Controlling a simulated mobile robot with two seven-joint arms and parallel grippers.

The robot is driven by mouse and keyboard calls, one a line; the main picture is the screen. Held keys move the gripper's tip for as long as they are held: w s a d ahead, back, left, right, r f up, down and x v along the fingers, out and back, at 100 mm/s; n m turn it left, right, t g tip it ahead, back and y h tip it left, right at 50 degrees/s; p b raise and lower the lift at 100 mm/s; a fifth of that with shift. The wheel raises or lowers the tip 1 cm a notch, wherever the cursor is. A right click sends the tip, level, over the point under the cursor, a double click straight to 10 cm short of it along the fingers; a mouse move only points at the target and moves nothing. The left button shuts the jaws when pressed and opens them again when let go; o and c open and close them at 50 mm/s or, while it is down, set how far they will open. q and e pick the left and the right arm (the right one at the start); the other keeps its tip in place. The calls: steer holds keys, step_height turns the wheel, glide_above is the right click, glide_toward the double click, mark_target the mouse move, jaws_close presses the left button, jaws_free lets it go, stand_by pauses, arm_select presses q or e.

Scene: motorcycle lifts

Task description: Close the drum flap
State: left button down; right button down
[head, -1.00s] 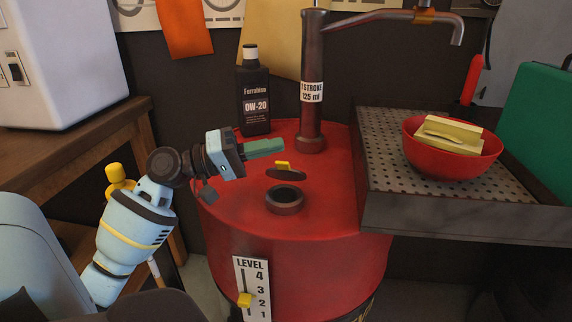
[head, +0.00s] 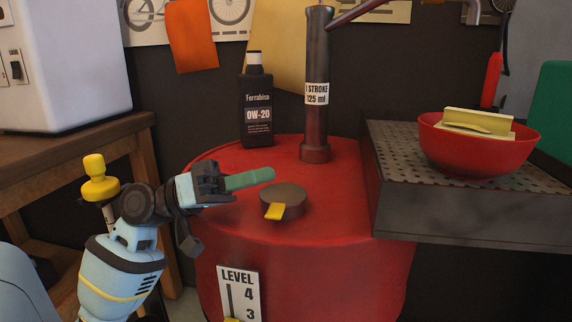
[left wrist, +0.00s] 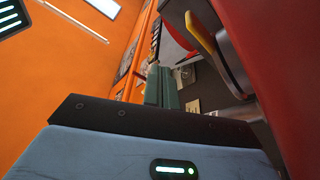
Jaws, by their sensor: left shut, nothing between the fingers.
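The red drum (head: 340,215) stands in the middle of the head view. Its flap (head: 285,200), a dark round lid with a yellow tab (head: 274,211), lies down over the filler neck on the drum's top. The tab points toward me. My left gripper (head: 268,175) is shut and empty, its green fingers just above and behind the left side of the flap; I cannot tell whether they touch it. In the left wrist view the green fingers (left wrist: 160,87) show beside the yellow tab (left wrist: 202,32) and the dark neck. My right gripper is out of view.
A dark oil bottle (head: 257,105) and the pump column (head: 316,90) stand on the drum's back part. At right, a perforated tray (head: 400,150) holds a red bowl (head: 480,150) with yellow sponges. A wooden bench (head: 90,130) is at left.

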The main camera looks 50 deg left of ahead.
arm_select(q)
steer(key=shift+f, duration=0.15)
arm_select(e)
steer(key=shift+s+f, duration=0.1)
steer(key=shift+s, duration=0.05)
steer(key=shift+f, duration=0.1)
